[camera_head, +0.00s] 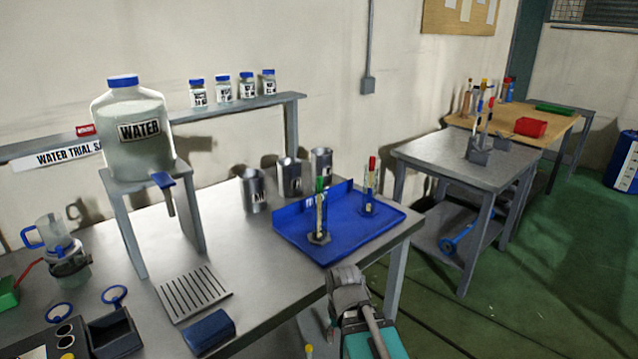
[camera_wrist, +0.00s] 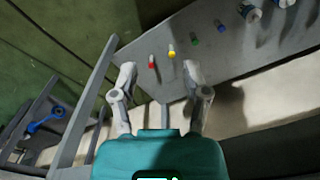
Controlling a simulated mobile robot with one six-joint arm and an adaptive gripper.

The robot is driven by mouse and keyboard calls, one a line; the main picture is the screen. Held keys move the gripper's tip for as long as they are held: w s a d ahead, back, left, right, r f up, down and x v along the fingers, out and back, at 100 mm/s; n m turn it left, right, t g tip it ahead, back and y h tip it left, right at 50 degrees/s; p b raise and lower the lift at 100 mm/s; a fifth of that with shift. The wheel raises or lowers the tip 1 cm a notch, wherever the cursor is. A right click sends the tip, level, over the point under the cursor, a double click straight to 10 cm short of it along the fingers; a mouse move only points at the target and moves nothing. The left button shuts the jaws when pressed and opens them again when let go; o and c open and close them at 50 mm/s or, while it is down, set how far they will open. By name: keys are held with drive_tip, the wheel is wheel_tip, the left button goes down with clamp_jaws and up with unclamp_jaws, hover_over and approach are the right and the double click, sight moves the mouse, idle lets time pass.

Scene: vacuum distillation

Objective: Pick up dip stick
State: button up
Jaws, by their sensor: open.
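I cannot tell for sure which thing is the dip stick. Slim upright pieces stand on the blue tray (camera_head: 340,232) in the head view: one with a green top (camera_head: 320,210) and one with a red top (camera_head: 370,188). Other thin sticks (camera_head: 484,115) stand in a grey holder (camera_head: 479,150) on the second table. In the wrist view my gripper (camera_wrist: 160,74) has its two fingers apart with nothing between them. Beyond the fingertips, small pieces with red (camera_wrist: 152,62), yellow (camera_wrist: 171,51), green (camera_wrist: 194,40) and blue (camera_wrist: 219,26) tops show on a grey surface.
A water container (camera_head: 137,131) stands on a raised stand at the left.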

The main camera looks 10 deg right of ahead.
wheel_tip(320, 180, up, 29)
drive_tip(key=w+p, duration=0.2)
drive_tip(key=p, duration=2.5)
wheel_tip(320, 180, up, 16)
drive_tip(key=n+p, duration=1.6)
drive_tip(key=n, duration=0.8)
hover_over(319, 177)
drive_tip(key=shift+w+d+f, duration=0.1)
drive_tip(key=shift+w+d, duration=0.05)
drive_tip(key=shift+w, duration=0.05)
drive_tip(key=shift+f, duration=0.15)
wheel_tip(319, 177, down, 8)
drive_tip(key=b, duration=0.8)
drive_tip(key=shift+f, duration=0.2)
drive_tip(key=shift+s+f+b, duration=0.15)
drive_tip(key=shift+f+b, duration=2.45)
drive_tip(key=shift+b, duration=0.15)
